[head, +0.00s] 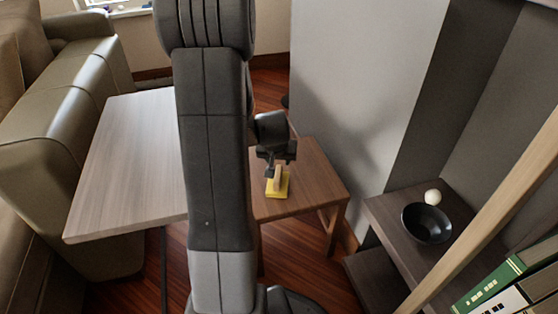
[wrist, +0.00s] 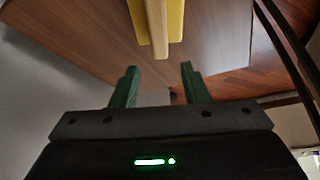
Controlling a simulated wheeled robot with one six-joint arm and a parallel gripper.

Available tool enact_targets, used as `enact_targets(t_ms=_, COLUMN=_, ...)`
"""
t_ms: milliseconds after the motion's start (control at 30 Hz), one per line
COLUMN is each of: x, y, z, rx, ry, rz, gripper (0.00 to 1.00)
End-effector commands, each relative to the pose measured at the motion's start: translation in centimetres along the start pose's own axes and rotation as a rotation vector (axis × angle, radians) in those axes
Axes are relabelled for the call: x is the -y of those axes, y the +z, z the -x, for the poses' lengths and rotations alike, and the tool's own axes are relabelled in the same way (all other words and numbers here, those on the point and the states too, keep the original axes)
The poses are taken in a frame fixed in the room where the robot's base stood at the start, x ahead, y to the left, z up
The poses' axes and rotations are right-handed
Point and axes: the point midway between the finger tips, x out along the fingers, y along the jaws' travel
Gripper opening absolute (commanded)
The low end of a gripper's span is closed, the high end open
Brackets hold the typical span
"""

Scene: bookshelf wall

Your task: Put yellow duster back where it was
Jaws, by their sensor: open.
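The yellow duster (head: 277,187) lies on a small brown wooden table (head: 315,178) in the head view. It has a yellow base and a light wooden handle that stands up from it. In the wrist view the handle (wrist: 157,28) and the yellow base (wrist: 175,20) show at the top edge, partly cut off. My gripper (head: 274,172) is at the duster in the head view. In the wrist view its two green fingers (wrist: 159,72) are apart, with nothing between them. The handle's end lies just beyond the fingertips, roughly in line with the gap.
A pale table (head: 130,155) stands left of my arm, beside a sofa (head: 60,130). A grey wall panel (head: 350,80) rises behind the small table. On the right, a dark shelf (head: 385,215) holds a black bowl (head: 427,223), a white ball (head: 432,197) and binders (head: 510,285).

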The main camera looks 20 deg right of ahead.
Motion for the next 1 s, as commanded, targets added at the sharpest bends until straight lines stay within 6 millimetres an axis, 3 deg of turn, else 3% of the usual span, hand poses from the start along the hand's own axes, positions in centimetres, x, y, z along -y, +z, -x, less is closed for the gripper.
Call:
enact_targets(t_ms=33, x=0.0, y=-0.2, z=1.5, rx=-0.001, ry=0.000, rz=0.001, gripper=0.41)
enact_targets(t_ms=100, x=0.0, y=-0.2, z=2.7, rx=-0.003, ry=0.000, rz=0.001, gripper=0.41)
enact_targets(t_ms=300, x=0.0, y=0.0, z=4.5, rx=0.000, ry=0.000, rz=-0.001, gripper=0.41)
enact_targets(t_ms=900, x=0.0, y=0.0, z=4.7, rx=0.000, ry=0.000, rz=0.000, gripper=0.41)
enact_targets(t_ms=1000, x=0.0, y=0.0, z=4.7, rx=0.000, ry=0.000, rz=0.000, gripper=0.36)
